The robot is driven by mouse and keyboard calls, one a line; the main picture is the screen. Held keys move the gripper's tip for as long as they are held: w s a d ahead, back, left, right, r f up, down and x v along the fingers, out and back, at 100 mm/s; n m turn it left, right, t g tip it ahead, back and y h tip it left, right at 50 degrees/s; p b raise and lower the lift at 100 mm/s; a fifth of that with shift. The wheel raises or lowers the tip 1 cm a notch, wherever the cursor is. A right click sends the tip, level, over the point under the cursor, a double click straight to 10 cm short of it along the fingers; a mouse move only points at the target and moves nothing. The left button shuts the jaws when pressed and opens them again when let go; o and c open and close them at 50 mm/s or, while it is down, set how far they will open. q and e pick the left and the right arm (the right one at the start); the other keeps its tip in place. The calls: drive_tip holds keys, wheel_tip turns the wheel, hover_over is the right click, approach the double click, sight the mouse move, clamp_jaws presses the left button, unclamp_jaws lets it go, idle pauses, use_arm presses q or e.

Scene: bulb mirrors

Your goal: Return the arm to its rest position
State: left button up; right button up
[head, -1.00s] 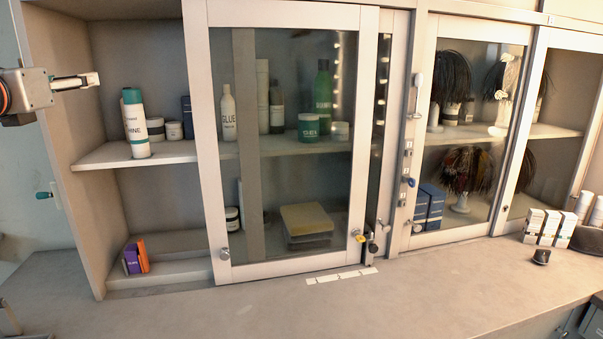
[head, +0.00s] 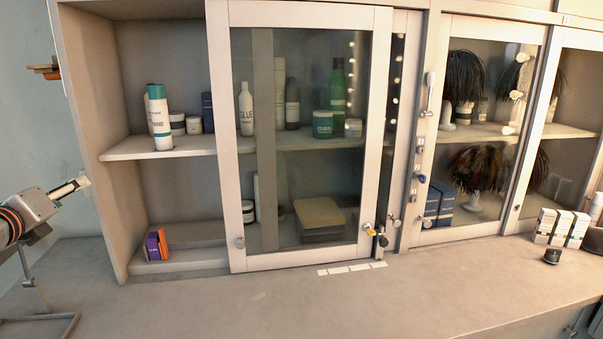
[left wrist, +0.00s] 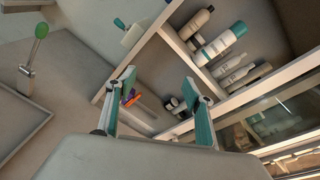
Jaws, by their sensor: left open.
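My left gripper (head: 76,186) is at the left edge of the head view, just left of the cabinet's side panel and at about the height of its lower compartment. In the left wrist view its two teal-padded fingers (left wrist: 158,80) are spread apart with nothing between them. The open left bay of the cabinet (head: 160,205) lies to the gripper's right. My right gripper is not in view.
A white bottle with a teal cap (head: 158,118) stands on the upper shelf. Purple and orange boxes (head: 157,245) stand in the lower compartment. A glass sliding door (head: 236,180) covers the middle bay. The counter (head: 300,305) is mostly clear. A green-tipped stick (left wrist: 38,38) stands at left in the wrist view.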

use_arm(q)
drive_tip(key=s+d+f+n+g, duration=0.2)
drive_tip(key=s+f+n, duration=0.35)
drive_tip(key=f, duration=0.75)
drive_tip(key=s+d+f+n+g, duration=0.2)
drive_tip(key=s+f+n, duration=0.35)
drive_tip(key=f, duration=0.85)
drive_tip(key=s+d+f+n+g, duration=0.2)
drive_tip(key=s+d+f+n, duration=0.2)
drive_tip(key=s+d+f, duration=0.3)
drive_tip(key=s+d+f+n+g, duration=0.35)
drive_tip(key=s+d+f, duration=0.2)
drive_tip(key=s, duration=0.45)
drive_tip(key=d+f+n+t+h+b, duration=0.2)
drive_tip(key=d+f+h+b, duration=0.1)
drive_tip(key=d+f, duration=0.5)
drive_tip(key=d+f+n+t+h+b, duration=0.2)
drive_tip(key=d+f+b, duration=0.4)
drive_tip(key=f, duration=0.9)
drive_tip(key=d+h, duration=0.1)
drive_tip(key=d, duration=0.2)
drive_tip(key=shift+w+d+f+h, duration=0.25)
drive_tip(key=shift+w+h, duration=0.05)
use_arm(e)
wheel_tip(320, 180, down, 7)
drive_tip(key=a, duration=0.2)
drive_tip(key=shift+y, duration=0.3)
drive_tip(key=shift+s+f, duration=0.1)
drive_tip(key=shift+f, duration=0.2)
